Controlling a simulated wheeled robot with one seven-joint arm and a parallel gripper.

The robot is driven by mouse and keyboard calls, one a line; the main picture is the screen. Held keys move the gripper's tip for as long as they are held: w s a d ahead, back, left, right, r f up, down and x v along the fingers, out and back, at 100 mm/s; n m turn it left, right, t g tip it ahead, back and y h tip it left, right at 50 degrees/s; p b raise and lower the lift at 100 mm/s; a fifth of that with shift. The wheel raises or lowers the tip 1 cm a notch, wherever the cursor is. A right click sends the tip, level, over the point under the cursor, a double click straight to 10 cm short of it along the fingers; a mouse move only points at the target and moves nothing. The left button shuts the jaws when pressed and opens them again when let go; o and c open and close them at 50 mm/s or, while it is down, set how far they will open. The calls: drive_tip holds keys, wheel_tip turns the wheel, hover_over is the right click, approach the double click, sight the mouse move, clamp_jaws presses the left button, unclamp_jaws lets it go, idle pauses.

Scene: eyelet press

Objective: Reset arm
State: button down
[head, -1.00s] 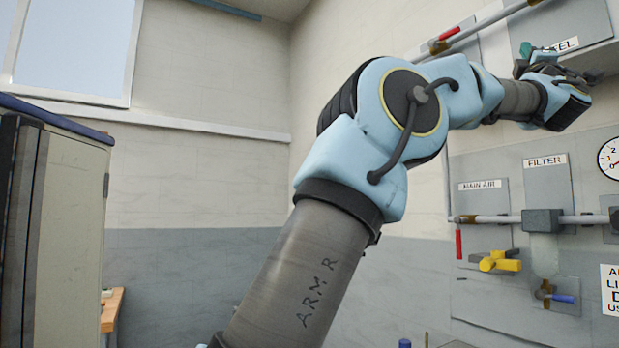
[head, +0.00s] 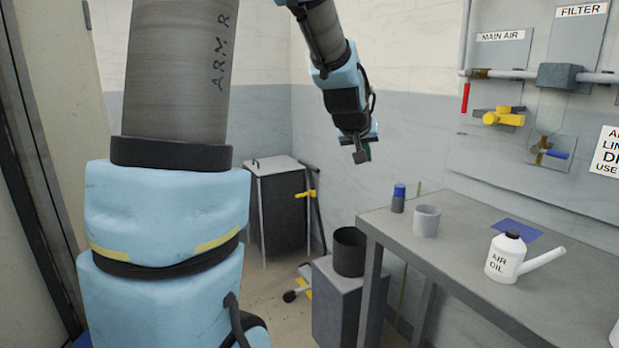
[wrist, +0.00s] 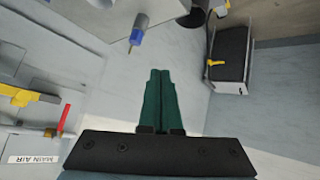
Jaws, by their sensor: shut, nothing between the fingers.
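My gripper (head: 361,153) hangs from my blue and grey arm near the middle top of the head view, pointing down in front of the wall. In the wrist view, its two green fingers (wrist: 160,88) lie side by side, shut, with nothing between them. It is in free air, left of and above the workbench (head: 470,228), and touches nothing that I can see.
The bench holds a grey cup (head: 426,221), a blue-capped bottle (head: 398,199) and an AIR OIL can (head: 503,257). A black container (head: 349,252) stands beside it. A dark bin (head: 282,208) stands behind. The wall panel has a yellow valve (head: 503,117). A cabinet (head: 55,95) flanks the left.

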drive_tip(key=s+a+f+g+y, duration=0.2)
drive_tip(key=s+a+f+g, duration=0.1)
drive_tip(key=s+a+f, duration=0.4)
drive_tip(key=s+a+f+g+y, duration=0.2)
drive_tip(key=s+a+f+g, duration=0.2)
drive_tip(key=s+a, duration=0.9)
wheel_tip(320, 180, down, 4)
drive_tip(key=shift+s+r+n, duration=0.25)
drive_tip(key=shift+s+n, duration=0.1)
drive_tip(key=shift+n, duration=0.05)
